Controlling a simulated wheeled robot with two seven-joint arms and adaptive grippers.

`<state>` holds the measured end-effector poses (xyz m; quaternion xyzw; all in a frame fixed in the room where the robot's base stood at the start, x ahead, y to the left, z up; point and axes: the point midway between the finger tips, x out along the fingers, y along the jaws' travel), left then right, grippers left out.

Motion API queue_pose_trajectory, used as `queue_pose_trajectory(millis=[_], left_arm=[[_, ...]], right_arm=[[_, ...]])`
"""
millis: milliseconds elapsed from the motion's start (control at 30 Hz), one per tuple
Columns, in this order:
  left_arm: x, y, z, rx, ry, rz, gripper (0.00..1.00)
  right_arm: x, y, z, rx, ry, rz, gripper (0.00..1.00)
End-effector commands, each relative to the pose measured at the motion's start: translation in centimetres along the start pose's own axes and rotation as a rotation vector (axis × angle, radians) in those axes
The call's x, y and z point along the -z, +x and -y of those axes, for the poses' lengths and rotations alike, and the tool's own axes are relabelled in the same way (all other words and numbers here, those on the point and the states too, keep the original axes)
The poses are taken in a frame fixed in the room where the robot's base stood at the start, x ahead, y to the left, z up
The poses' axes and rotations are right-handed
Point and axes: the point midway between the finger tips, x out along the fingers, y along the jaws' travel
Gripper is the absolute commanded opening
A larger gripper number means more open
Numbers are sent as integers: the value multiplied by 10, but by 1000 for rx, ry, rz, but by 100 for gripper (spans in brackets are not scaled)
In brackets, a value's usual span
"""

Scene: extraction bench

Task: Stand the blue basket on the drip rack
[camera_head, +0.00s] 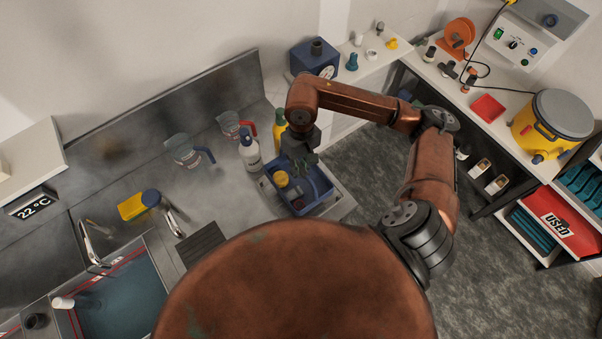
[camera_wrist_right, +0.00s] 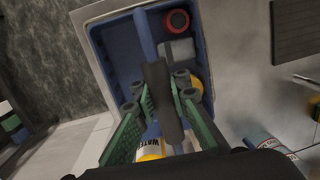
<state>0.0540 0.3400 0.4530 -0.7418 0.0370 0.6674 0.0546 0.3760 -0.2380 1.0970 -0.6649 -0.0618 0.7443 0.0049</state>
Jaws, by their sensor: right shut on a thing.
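The blue basket (camera_head: 322,184) is at the right end of the steel counter, within the outline of a pale grey frame (camera_head: 342,207). I cannot tell whether it rests there or hangs just above. It holds a yellow round piece (camera_head: 281,178), a red ring-shaped piece (camera_wrist_right: 177,21) and a grey block (camera_wrist_right: 180,50). My right gripper (camera_head: 305,160) is above it. In the right wrist view its fingers (camera_wrist_right: 160,100) are shut on the dark grip of the basket's blue handle. A dark slatted rack (camera_head: 201,246), perhaps the drip rack, lies left of the basket. My left gripper is not in view.
A white bottle (camera_head: 249,152), a yellow bottle (camera_head: 280,128) and two jugs (camera_head: 183,151) (camera_head: 231,125) stand behind and left of the basket. A sink (camera_head: 118,290) with a tap (camera_head: 92,245) is at lower left. The slatted rack's top looks bare.

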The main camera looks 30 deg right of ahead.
Motion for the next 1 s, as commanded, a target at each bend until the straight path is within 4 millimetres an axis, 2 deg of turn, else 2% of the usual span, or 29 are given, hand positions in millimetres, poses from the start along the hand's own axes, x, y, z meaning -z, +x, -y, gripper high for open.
queue_pose_trajectory(millis=[33, 267, 667, 700, 1000], left_arm=[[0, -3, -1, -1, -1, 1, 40], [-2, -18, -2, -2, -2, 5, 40], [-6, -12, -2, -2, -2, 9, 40], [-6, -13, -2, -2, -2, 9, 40], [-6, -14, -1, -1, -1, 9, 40]], right_arm=[[1, 4, -5, 0, 3, 2, 0], [4, 30, -6, 1, 1, 1, 0], [5, 36, -6, -1, 0, -1, 0], [4, 35, -6, -1, 1, 0, 12], [4, 34, -6, -1, 1, 0, 31]])
